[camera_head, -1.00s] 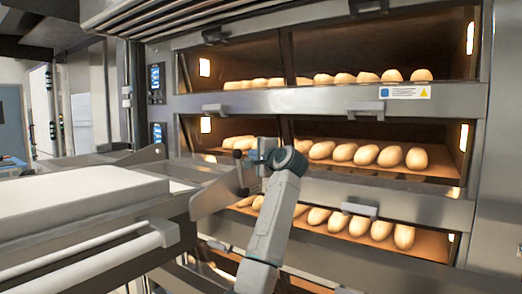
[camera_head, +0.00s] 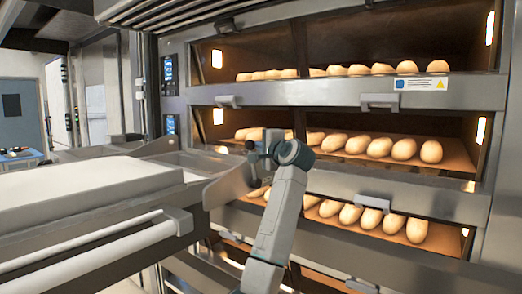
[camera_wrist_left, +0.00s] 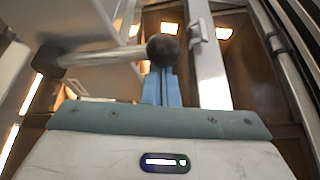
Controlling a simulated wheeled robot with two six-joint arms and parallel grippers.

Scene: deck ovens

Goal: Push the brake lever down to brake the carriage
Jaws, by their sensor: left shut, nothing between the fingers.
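The brake lever, a dark ball knob (camera_head: 250,146) on a short rod, stands at the right end of the carriage (camera_head: 90,185), which has a pale flat top. In the left wrist view the knob (camera_wrist_left: 163,48) sits just beyond my fingertips, with a metal rod running left from it. My left gripper (camera_head: 262,146) is shut and empty, right beside the knob in the head view. Its blue fingers (camera_wrist_left: 161,86) point at the knob; whether they touch it I cannot tell. My right gripper is not in view.
The deck oven (camera_head: 340,110) fills the right side, with several loaves on its decks and handles (camera_head: 380,101) jutting from its front. A pale roller bar (camera_head: 85,245) runs along the carriage's near side. Open floor shows at far left.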

